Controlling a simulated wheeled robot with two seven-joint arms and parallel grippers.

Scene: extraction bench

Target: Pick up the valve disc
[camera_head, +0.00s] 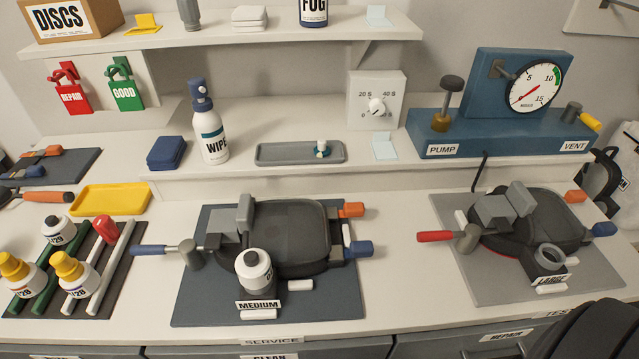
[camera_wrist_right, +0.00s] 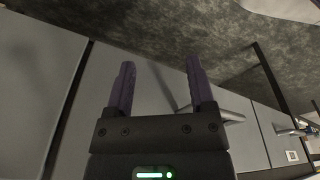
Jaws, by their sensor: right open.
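No disc shows there. My left gripper is not in view.
A wipe bottle (camera_head: 211,135) and blue block (camera_head: 166,153) stand left of the tray, a dial box (camera_head: 376,100) behind it. The MEDIUM (camera_head: 257,305) and LARGE (camera_head: 551,281) fixtures occupy the lower bench. A bottle rack (camera_head: 128,262) is at left. Bare bench lies between the fixtures.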

